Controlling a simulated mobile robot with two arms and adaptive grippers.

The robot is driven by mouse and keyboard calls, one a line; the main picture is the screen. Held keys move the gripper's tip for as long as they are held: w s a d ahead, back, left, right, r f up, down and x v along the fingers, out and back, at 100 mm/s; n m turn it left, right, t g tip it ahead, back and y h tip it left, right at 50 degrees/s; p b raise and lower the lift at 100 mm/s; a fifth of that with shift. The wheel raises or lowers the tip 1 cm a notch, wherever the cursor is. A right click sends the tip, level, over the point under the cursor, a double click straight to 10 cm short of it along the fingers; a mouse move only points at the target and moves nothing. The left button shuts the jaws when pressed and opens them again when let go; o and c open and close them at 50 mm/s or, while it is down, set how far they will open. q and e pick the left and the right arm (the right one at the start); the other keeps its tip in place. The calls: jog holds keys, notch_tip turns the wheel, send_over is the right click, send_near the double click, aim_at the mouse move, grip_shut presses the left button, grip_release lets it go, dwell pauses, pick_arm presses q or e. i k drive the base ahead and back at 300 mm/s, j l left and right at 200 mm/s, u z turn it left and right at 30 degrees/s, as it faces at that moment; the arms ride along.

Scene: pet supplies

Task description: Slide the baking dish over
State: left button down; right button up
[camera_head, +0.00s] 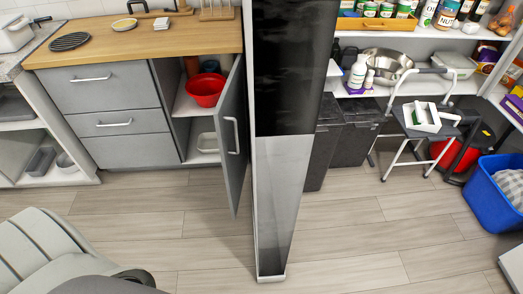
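A pale rectangular dish (208,142), which looks like a baking dish, sits on the lower shelf inside the open grey cabinet (165,82). The cabinet door (231,140) stands open and hides part of the inside. A dark rectangular pan (40,161) also sits on a low shelf at the far left; I cannot tell for certain which one is the baking dish. Neither of my grippers can be made out in this view.
A red bowl (205,91) sits on the shelf above the pale dish. A tall wall end (272,190) stands just right of the door. A stool (425,122) and a blue bin (494,195) stand at the right. The wooden floor (170,225) before the cabinet is clear.

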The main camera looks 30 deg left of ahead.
aim_at(207, 143)
jog(key=j+z, duration=0.8)
jog(key=k+j+z, duration=0.15)
jog(key=j+z, duration=0.25)
jog(key=j, duration=0.15)
